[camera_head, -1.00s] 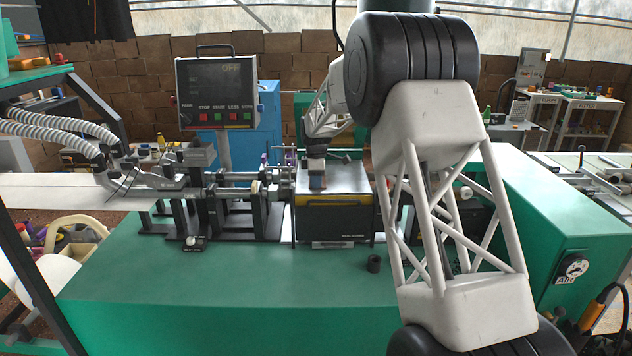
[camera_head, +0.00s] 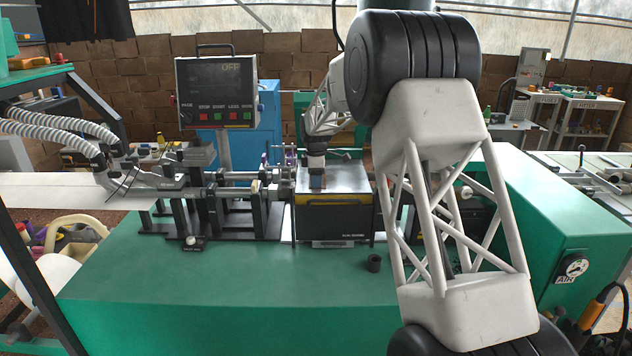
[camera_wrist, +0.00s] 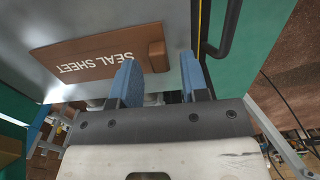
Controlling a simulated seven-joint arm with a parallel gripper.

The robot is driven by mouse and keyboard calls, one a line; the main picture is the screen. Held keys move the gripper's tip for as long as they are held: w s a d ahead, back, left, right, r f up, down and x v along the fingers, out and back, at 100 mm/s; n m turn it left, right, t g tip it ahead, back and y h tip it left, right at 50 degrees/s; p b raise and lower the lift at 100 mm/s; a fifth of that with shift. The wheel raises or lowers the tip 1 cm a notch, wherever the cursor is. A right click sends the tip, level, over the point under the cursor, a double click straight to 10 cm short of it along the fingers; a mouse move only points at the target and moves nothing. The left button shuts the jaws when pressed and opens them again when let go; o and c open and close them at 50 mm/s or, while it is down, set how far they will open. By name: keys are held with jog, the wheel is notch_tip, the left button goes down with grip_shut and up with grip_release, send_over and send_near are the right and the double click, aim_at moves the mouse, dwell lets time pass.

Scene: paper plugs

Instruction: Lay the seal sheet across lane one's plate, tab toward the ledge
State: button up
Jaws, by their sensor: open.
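The seal sheet (camera_wrist: 75,65) is a flat brown rectangle with white lettering, lying on a grey metal surface in the wrist view. Its raised brown tab (camera_wrist: 156,52) is at the end nearest my gripper. My gripper (camera_wrist: 157,66) is open, its two blue fingers on either side of the tab's near end. Contact cannot be told. In the head view my gripper (camera_head: 316,183) is low over the metal top (camera_head: 348,178) of a dark box, and the sheet is mostly hidden or too small to tell. I cannot make out which part is lane one's plate.
A control panel (camera_head: 218,92) stands behind left. Rods and clamps (camera_head: 235,195) sit left of the box. A small black cylinder (camera_head: 374,263) stands on the green bench (camera_head: 230,300), whose front is mostly clear. A dark bar handle (camera_wrist: 230,30) runs beside the metal surface.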

notch_tip(320, 180, up, 11)
jog(key=shift+r, duration=0.2)
dwell(0.4)
jog(key=shift+s+r, duration=0.1)
dwell(0.6)
jog(key=s+d+r+m, duration=0.3)
jog(key=s+d, duration=0.1)
jog(key=s, duration=0.6)
jog(key=s+d+r+m+t, duration=0.1)
jog(key=s+d+r+m, duration=0.2)
jog(key=s, duration=0.6)
jog(key=s+d+r+m, duration=0.2)
jog(key=s+d+r, duration=0.2)
jog(key=s, duration=0.6)
jog(key=s+d+f+m, duration=0.2)
jog(key=s+f+m, duration=0.1)
jog(key=s, duration=0.9)
jog(key=s+d+f+m+t, duration=0.1)
jog(key=s+d+f+m, duration=0.1)
jog(key=s, duration=1)
jog(key=s+d+f+m, duration=0.2)
jog(key=s+f+m, duration=0.3)
jog(key=s, duration=0.7)
jog(key=shift+s+d+f+t, duration=0.2)
jog(key=shift+s+f+t, duration=0.1)
jog(key=shift+f, duration=0.25)
